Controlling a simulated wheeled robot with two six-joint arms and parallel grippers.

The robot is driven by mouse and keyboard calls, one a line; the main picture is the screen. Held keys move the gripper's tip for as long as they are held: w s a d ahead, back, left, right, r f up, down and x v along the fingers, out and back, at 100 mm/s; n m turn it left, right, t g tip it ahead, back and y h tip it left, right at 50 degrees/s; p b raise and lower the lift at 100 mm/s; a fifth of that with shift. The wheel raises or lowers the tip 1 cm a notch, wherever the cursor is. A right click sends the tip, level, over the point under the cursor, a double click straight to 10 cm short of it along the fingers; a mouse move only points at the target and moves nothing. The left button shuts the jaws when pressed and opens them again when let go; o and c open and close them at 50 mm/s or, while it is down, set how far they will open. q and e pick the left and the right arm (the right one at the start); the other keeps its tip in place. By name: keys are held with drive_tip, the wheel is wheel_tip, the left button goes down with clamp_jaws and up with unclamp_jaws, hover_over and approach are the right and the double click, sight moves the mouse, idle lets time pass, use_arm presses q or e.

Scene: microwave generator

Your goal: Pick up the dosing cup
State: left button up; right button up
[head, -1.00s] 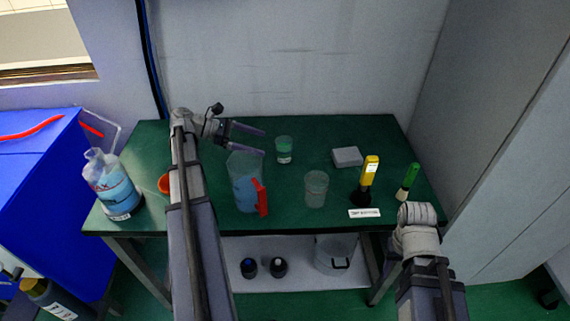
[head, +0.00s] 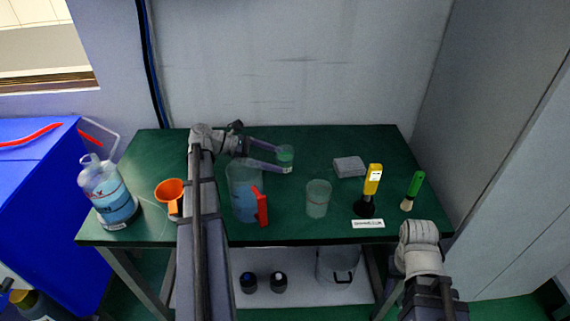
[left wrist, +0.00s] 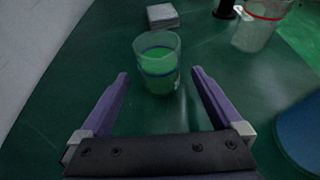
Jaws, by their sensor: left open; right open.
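The dosing cup is a small clear cup (head: 286,154) with a green look inside, upright at the back middle of the green table. It also shows in the left wrist view (left wrist: 157,64), where a blue ring runs round it. My left gripper (head: 286,158) is open, its purple fingers pointing at the cup. In the left wrist view the fingertips (left wrist: 160,75) lie on either side of the cup's near part, with gaps on both sides. My right gripper is out of the head view; only my right arm shows at the lower right.
A clear jug (head: 243,190) with blue liquid and a red handle stands just in front of my left gripper. A clear beaker (head: 318,198), grey block (head: 349,166), yellow-handled tool (head: 373,180) and green brush (head: 414,186) stand to the right. An orange funnel (head: 170,190) and bottle (head: 112,195) stand left.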

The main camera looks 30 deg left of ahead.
use_arm(q)
drive_tip(key=x, duration=0.2)
drive_tip(key=shift+w+d+f+b, duration=0.1)
drive_tip(key=shift+d+f+b, duration=0.1)
drive_tip(key=shift+b, duration=0.1)
drive_tip(key=shift+r, duration=0.1)
drive_tip(key=shift+c, duration=0.2)
drive_tip(key=c, duration=1.5)
drive_tip(key=shift+r+p, duration=0.25)
drive_tip(key=shift+p, duration=0.1)
wheel_tip(320, 180, up, 10)
drive_tip(key=p, duration=0.9)
drive_tip(key=shift+f, duration=0.25)
